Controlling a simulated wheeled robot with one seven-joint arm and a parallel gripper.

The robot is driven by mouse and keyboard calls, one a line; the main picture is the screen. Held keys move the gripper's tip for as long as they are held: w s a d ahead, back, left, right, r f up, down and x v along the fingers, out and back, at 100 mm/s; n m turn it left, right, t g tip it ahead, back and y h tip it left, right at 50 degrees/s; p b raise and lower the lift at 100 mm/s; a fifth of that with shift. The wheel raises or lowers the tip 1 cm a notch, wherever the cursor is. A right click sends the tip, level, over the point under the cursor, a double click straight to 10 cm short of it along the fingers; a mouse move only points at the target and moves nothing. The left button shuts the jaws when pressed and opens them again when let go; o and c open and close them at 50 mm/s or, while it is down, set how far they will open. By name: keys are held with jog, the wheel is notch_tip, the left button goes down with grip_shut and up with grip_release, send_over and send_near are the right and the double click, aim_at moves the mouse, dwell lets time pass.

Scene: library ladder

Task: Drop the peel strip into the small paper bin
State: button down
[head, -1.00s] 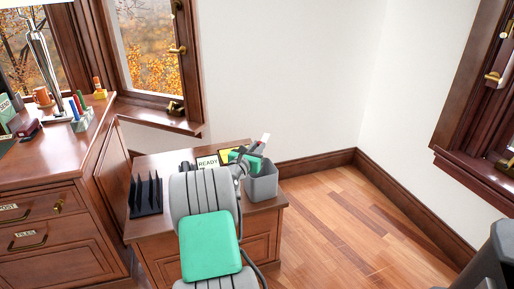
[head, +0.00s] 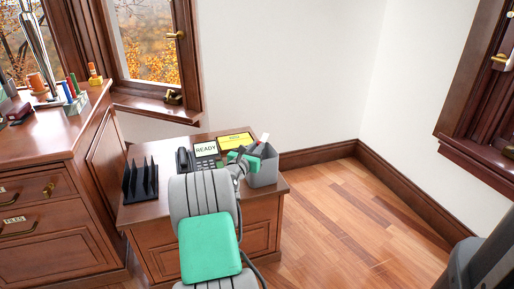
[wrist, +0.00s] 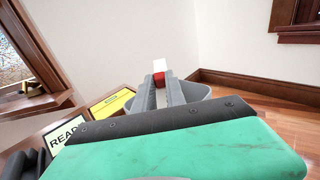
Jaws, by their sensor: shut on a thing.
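The peel strip (head: 264,137) is a small strip with white and red parts. It also shows in the wrist view (wrist: 160,67), sticking out past the fingertips. My gripper (wrist: 165,84) is shut on it. In the head view my gripper (head: 256,149) is at the bin's rim in the picture, partly hidden by my wrist. The small paper bin (head: 267,175) is grey, open-topped and stands on the low cabinet's right side. In the wrist view the bin's rim (wrist: 200,90) shows behind and around the fingers. I cannot tell the exact height of the strip over it.
A yellow sign (head: 235,141), a READY card (head: 206,149) and a dark phone (head: 184,159) stand left of the bin. A black file rack (head: 140,180) is on the low cabinet (head: 160,208). A taller desk (head: 50,145) is at left. Floor at right (head: 340,200) is clear.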

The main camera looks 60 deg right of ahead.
jog(key=c, duration=1.3)
grip_release()
jog(key=shift+r, duration=0.15)
notch_tip(320, 180, up, 7)
jog(key=p, duration=0.7)
jog(key=shift+p, duration=0.35)
